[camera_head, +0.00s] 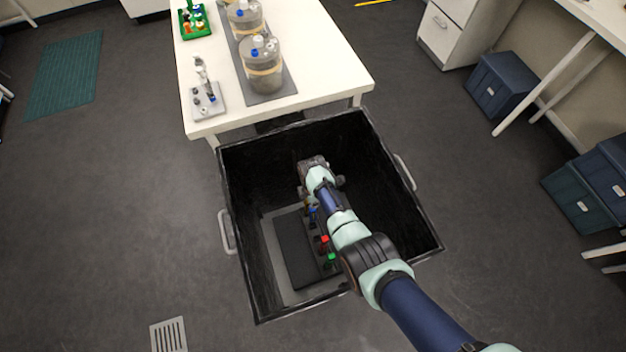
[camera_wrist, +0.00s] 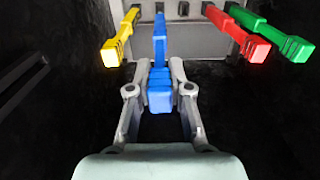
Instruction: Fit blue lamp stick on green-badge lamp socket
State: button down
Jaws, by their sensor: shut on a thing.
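The blue lamp stick (camera_wrist: 160,80) is between my gripper's fingers (camera_wrist: 160,72) in the wrist view. My gripper is shut on its near part, and its far end reaches to the grey panel (camera_wrist: 185,10). I cannot tell whether the stick is seated in the panel or apart from it. In the head view my gripper (camera_head: 312,164) is down inside the black bin, mostly hidden by my arm. The green-badge lamp socket cannot be made out for sure in either view.
A yellow stick (camera_wrist: 118,42) is left of the blue one; red (camera_wrist: 250,46) and green (camera_wrist: 285,40) sticks are right. The black bin's walls (camera_head: 240,270) surround my gripper. A white table (camera_head: 320,70) holds glass vessels (camera_head: 262,70) and a green rack (camera_head: 195,20).

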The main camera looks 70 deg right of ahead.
notch_tip(320, 180, up, 16)
jog(key=p, duration=1.5)
jog(key=shift+r, duration=0.1)
notch_tip(320, 180, up, 16)
jog(key=p, duration=1.5)
notch_tip(320, 180, up, 15)
jog(key=p, duration=0.7)
jog(key=shift+r+p, duration=0.2)
jog(key=shift+p, duration=0.15)
